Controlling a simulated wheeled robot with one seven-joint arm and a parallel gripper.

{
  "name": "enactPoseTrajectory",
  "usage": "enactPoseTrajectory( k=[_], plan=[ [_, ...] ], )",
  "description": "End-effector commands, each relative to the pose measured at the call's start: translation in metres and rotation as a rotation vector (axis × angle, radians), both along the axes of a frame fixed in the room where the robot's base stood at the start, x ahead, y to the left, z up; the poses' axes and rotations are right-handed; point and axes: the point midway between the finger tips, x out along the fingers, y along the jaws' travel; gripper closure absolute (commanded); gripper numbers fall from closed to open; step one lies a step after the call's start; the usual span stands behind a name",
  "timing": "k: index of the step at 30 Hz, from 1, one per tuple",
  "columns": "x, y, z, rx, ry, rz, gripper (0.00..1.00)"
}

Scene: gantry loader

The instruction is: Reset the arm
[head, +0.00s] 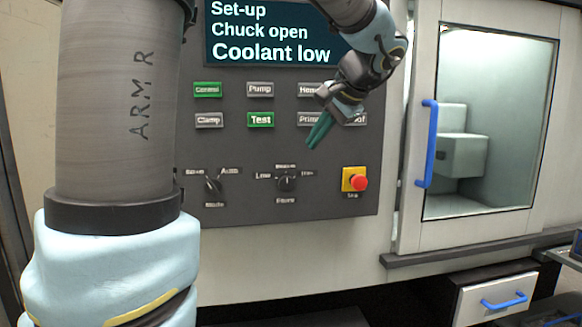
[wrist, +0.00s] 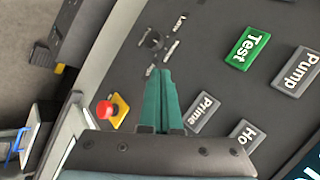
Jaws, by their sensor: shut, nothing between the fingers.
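My gripper (head: 319,131) has green fingers and hangs in front of the control panel (head: 232,150), over its right part near the Prime button. In the wrist view my gripper (wrist: 160,72) has its two fingers together with nothing between them. The fingertips point toward the panel near the lower dial (wrist: 152,40). I cannot tell whether they touch the panel. My arm comes down from the top of the head view and hides part of the screen and some buttons.
The screen (head: 262,32) reads "Set-up, Chuck open, Coolant low". The Test button (head: 260,119) and Control button (head: 207,89) are green. A red stop button (head: 359,183) sits at the lower right. A door with a blue handle (head: 428,145) and a drawer (head: 497,299) are at right.

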Motion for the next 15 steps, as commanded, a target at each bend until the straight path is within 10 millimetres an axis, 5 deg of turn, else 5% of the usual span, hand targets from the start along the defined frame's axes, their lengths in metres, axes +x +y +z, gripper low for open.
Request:
enactPoseTrajectory(
  k=[5,9,15],
  plan=[
    [-0.019,0.057,-0.109,-0.154,0.221,0.111,1.0],
    [-0.055,0.101,-0.189,-0.357,0.344,0.275,1.0],
    [-0.105,0.144,-0.256,-0.599,0.369,0.538,1.0]
  ],
)
